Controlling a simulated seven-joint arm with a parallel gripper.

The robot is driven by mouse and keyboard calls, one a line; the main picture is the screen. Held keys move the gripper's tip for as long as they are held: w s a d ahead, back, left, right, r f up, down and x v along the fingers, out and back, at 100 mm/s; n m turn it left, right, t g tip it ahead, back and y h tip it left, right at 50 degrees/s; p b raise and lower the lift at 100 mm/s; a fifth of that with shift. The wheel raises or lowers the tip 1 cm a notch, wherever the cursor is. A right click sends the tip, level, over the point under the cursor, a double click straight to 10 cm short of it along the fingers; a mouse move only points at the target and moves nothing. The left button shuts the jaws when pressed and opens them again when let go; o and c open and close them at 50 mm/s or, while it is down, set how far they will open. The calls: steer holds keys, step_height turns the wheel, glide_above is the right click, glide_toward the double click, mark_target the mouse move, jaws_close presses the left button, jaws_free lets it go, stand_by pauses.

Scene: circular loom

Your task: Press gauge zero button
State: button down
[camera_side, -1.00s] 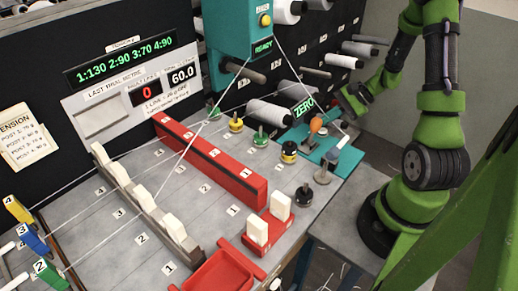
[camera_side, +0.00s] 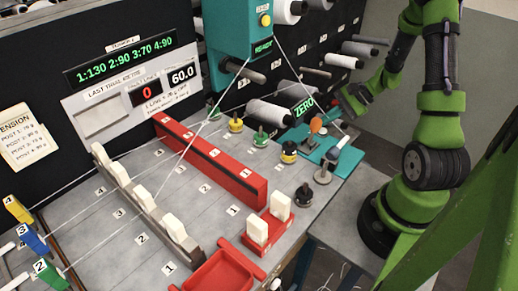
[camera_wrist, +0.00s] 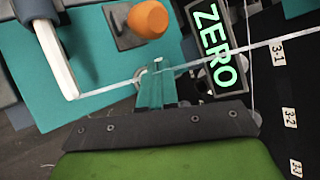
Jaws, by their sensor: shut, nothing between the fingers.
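The gauge's teal base (camera_side: 326,150) lies at the right end of the bench; it also fills the upper left of the wrist view (camera_wrist: 105,70). Its dark display (camera_side: 303,106) shows ZERO in green, also large in the wrist view (camera_wrist: 219,48). An orange rounded knob (camera_side: 315,125) stands on a small dark plate on the base; it is near the top of the wrist view (camera_wrist: 148,19). I cannot tell whether this knob is the zero button. My gripper (camera_side: 346,108) is shut and empty, beside and behind the base, apart from the knob.
A white-tipped handle (camera_side: 342,140) rises from the base, also seen in the wrist view (camera_wrist: 52,60). A thread crosses close to my gripper. Spools (camera_side: 268,112) stick out of the black rack.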

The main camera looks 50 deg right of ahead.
mark_target(326, 130)
steer(key=shift+f, duration=0.15)
steer(key=shift+f, duration=0.3)
steer(key=shift+f, duration=0.45)
stand_by(0.5)
stand_by(0.4)
steer(key=shift+r, duration=0.9)
steer(key=shift+r, duration=2.5)
